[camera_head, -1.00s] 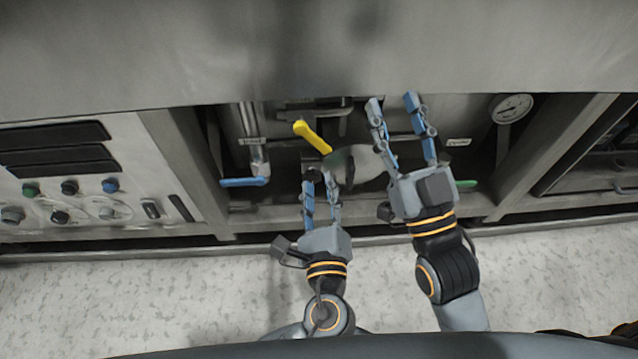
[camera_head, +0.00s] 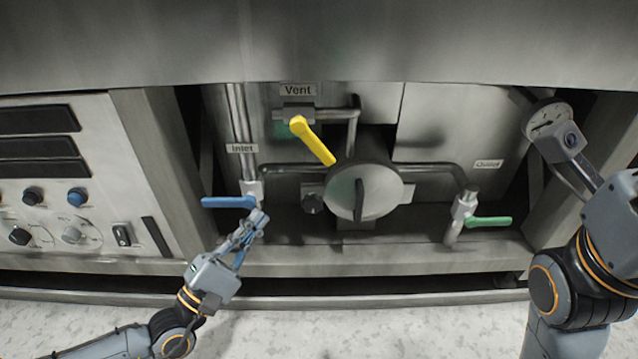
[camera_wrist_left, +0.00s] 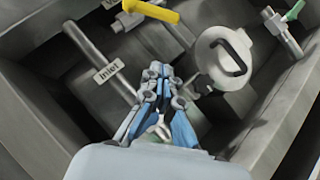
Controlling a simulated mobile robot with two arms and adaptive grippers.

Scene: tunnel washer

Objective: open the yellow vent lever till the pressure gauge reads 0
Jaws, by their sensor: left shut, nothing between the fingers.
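The yellow vent lever (camera_head: 313,141) slants down to the right from its valve under the "Vent" label; it also shows at the top of the left wrist view (camera_wrist_left: 152,12). My left gripper (camera_head: 257,220) is shut and empty, low and left of the yellow lever and apart from it. Its tips are close to the blue inlet lever (camera_head: 226,202); I cannot tell whether they touch. In the left wrist view its fingers (camera_wrist_left: 157,72) are together. The pressure gauge (camera_head: 544,116) is at the upper right, partly covered by my right gripper (camera_head: 572,158); its reading is too small to tell.
A round pump housing (camera_head: 338,193) with a dark handle sits below and right of the yellow lever. A green outlet lever (camera_head: 490,221) is at the right. A control panel (camera_head: 60,190) stands at the left, and a metal overhang (camera_head: 320,40) is above.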

